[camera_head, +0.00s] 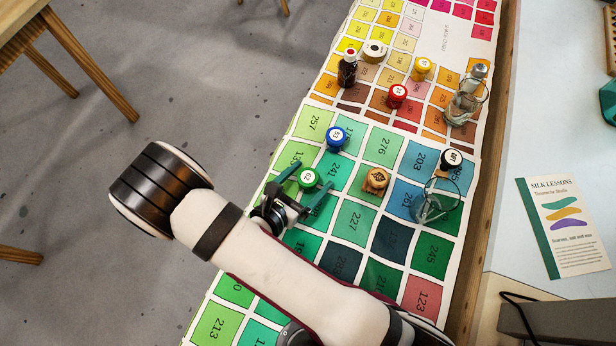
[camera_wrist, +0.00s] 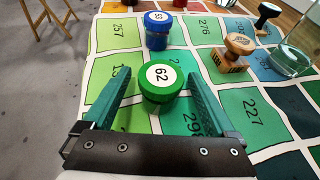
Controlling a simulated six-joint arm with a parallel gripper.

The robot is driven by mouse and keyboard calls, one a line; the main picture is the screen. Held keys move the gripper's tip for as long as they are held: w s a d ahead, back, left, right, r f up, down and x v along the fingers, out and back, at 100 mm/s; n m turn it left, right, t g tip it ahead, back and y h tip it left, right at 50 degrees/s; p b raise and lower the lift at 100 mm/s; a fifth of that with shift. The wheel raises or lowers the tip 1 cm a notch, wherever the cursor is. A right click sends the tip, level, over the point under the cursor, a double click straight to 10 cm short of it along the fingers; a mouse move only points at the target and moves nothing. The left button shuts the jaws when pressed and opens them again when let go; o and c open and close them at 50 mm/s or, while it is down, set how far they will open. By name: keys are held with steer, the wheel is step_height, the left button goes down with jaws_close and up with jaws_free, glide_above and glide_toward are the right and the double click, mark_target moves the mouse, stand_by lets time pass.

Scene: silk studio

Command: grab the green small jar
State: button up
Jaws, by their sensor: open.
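The green small jar (camera_head: 308,178) stands upright on the colour chart cloth, with a round white label on its lid. In the wrist view the green jar (camera_wrist: 162,82) shows "62" on its label and sits between the two green fingers, toward their tips. My gripper (camera_head: 306,182) is open around the jar, with one finger on each side. In the wrist view my gripper (camera_wrist: 160,85) shows a gap on the left of the jar; the right finger is close to it, and I cannot tell if they touch.
A blue jar (camera_head: 336,138) stands just beyond the green one. A wooden stamp (camera_head: 376,180), a glass (camera_head: 434,204) and a black-topped stamp (camera_head: 452,160) stand to the right. Red (camera_head: 397,95) and yellow (camera_head: 421,68) jars and a dark bottle (camera_head: 347,70) stand farther back.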

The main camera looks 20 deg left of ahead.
steer(key=x, duration=0.2)
steer(key=shift+w+f, duration=0.15)
steer(key=shift+w, duration=0.1)
jaws_close()
